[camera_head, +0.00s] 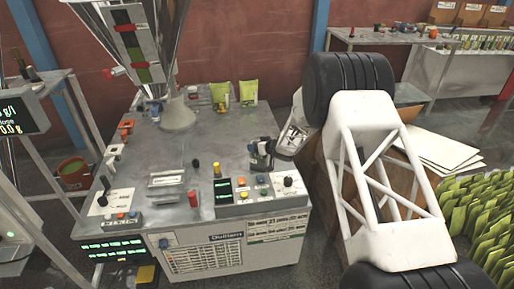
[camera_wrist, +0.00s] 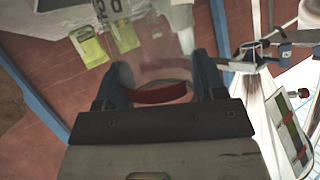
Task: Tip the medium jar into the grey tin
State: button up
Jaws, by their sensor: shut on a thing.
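My gripper (camera_head: 262,154) is above the right part of the metal worktop, behind the control box. In the wrist view its two dark fingers (camera_wrist: 160,88) are closed on a clear jar with a red band (camera_wrist: 160,94). The jar looks see-through, and I cannot tell its contents. In the head view the jar is too small and too hidden by the gripper to make out. The wrist picture is strongly turned, with floor and wall at odd angles. I cannot pick out the grey tin for certain in either view.
A control box with buttons (camera_head: 262,193) stands at the worktop's front right. Two green pouches (camera_head: 248,92) stand at the back, near the filler's funnel (camera_head: 178,108). A red-topped post (camera_head: 193,198) stands at the front. The worktop's middle (camera_head: 205,140) is largely clear.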

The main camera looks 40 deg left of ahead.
jog(key=shift+r+n+t, duration=0.15)
jog(key=shift+n+t, duration=0.45)
jog(key=shift+n, duration=0.1)
jog(key=shift+d, duration=0.1)
jog(key=shift+w+d+r, duration=0.2)
jog(key=shift+w+d, duration=0.15)
jog(key=shift+w, duration=0.1)
jog(key=w+d+f+m+t+h, duration=0.2)
jog(key=w+d+m+t, duration=0.2)
jog(key=d, duration=1)
jog(key=w+d+f+m+t+h, duration=0.1)
jog(key=w+d+m+t+h, duration=0.25)
jog(key=d, duration=1.05)
jog(key=s+d+f+m+t+h, duration=0.1)
jog(key=s+d+f+m+h, duration=0.25)
jog(key=d, duration=1.05)
jog(key=s+d+f+m+t+h, duration=0.1)
jog(key=s+d+f+m+h, duration=0.25)
jog(key=d, duration=1.05)
jog(key=s+d+f+m+t+h, duration=0.15)
jog(key=s+d+m+h, duration=0.25)
jog(key=d, duration=1)
jog(key=w+d+r+n+y, duration=0.1)
jog(key=w+d+n+y, duration=0.2)
jog(key=w, duration=0.9)
jog(key=d, duration=0.2)
jog(key=shift+w+d+g+y, duration=0.25)
jog(key=shift+d+g+y, duration=0.05)
jog(key=shift+d+y, duration=0.05)
